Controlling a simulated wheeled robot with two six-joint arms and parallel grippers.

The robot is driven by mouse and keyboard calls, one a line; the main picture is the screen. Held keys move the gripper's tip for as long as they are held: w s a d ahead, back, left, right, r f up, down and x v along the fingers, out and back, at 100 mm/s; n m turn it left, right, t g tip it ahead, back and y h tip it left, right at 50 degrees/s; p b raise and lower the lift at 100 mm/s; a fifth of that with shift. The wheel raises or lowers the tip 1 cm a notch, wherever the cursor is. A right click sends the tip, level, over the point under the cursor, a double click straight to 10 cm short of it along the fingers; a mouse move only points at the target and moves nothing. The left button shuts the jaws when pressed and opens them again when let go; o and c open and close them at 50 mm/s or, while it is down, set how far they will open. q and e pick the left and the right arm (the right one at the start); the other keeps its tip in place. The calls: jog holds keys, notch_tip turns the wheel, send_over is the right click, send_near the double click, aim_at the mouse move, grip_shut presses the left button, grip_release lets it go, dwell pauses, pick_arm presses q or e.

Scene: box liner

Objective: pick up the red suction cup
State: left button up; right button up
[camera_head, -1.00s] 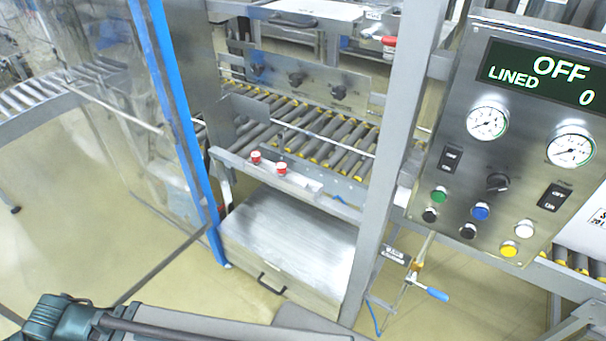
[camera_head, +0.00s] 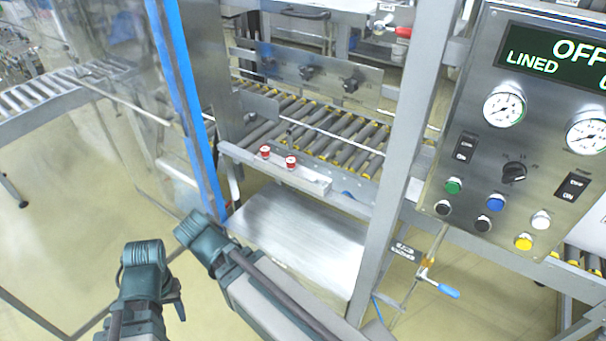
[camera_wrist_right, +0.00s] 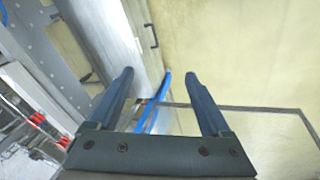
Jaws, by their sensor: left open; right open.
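Two small red suction cups with white parts sit on a grey rail at the front of the roller conveyor: a left one (camera_head: 265,151) and a right one (camera_head: 291,161). Red pieces also show at the left edge of the right wrist view (camera_wrist_right: 37,118). My left gripper (camera_head: 175,296) is low at the left, well short of the cups, partly hidden by its own wrist. My right gripper (camera_wrist_right: 158,77) is open and empty in its wrist view, with the blue post between its fingers in the picture. Its fingers are not clear in the head view.
A blue upright post (camera_head: 190,110) and clear panel (camera_head: 110,70) stand left of the cups. A grey frame post (camera_head: 400,170) and control panel (camera_head: 510,150) stand right. A metal box (camera_head: 290,240) lies below the rail. Floor at lower left is clear.

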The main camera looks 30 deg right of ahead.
pick_arm(q)
notch_tip(320, 180, down, 18)
jog(key=b, duration=1.6)
jog(key=shift+f, duration=0.25)
pick_arm(e)
jog(key=w+d+r+m+t+h, duration=0.1)
jog(key=w+d+m+t+h, duration=0.3)
jog(key=d, duration=0.9)
jog(key=w+d+r+m+t+h, duration=0.1)
jog(key=w+d+m+t+h, duration=0.3)
jog(key=w+d+t, duration=0.4)
jog(key=w+d, duration=0.2)
jog(key=d, duration=0.3)
jog(key=shift+w+d+r, duration=0.2)
jog(key=shift+w+d, duration=0.05)
jog(key=shift+w, duration=0.05)
